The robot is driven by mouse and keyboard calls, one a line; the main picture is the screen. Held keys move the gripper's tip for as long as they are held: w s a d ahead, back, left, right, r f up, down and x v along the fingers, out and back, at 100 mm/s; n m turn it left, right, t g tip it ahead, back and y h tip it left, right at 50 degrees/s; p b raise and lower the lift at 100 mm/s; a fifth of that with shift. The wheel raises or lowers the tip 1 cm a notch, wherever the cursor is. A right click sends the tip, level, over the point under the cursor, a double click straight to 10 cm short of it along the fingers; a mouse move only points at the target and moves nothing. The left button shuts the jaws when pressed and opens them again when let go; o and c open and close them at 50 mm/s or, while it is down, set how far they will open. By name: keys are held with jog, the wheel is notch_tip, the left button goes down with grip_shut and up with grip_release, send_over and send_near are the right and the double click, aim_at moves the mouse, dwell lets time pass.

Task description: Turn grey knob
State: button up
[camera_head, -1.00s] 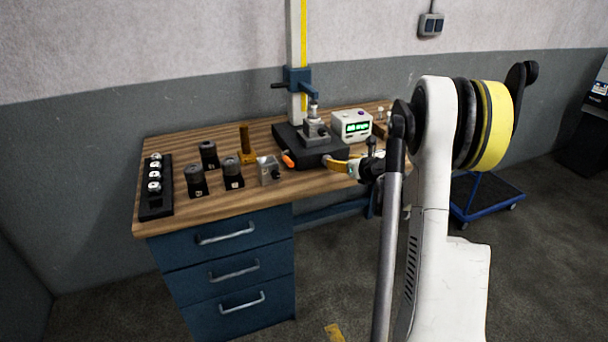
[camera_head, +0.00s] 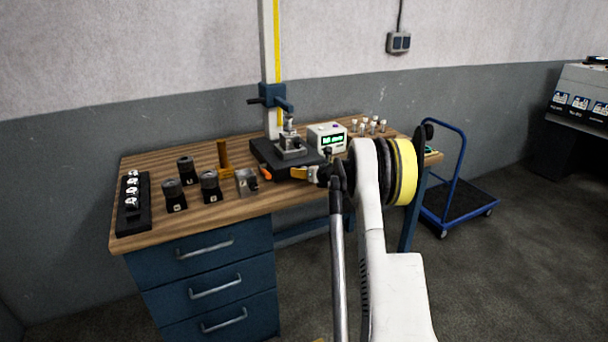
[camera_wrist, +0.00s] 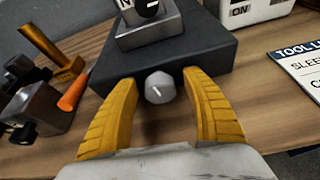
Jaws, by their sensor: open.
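The grey knob (camera_wrist: 159,88) sits on the front face of a black base block (camera_wrist: 150,62) and has a pale pointer line. In the wrist view my gripper (camera_wrist: 160,76) is open, with one yellow finger on each side of the knob and gaps between. I cannot tell whether either fingertip touches the block. In the head view my gripper (camera_head: 299,174) is at the front of the black base (camera_head: 268,155), and the knob is hidden there.
An orange-tipped handle (camera_wrist: 73,93) and a metal block (camera_wrist: 38,108) stand left of my gripper. A display box (camera_head: 327,138) and a tool card (camera_wrist: 300,65) are to the right. Several dark holders (camera_head: 174,195) and a black rack (camera_head: 133,205) occupy the bench's left. A blue trolley (camera_head: 458,200) stands beyond the bench.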

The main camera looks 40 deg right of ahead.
jog(key=c, duration=1.2)
jog(key=shift+a+n, duration=0.1)
jog(key=shift+n, duration=0.2)
jog(key=shift+a+n+h, duration=0.1)
jog(key=shift+n+h, duration=0.7)
jog(key=shift+n, duration=0.1)
jog(key=shift+n+g+h, duration=0.3)
jog(key=shift+n+h, duration=0.7)
jog(key=shift+n, duration=0.3)
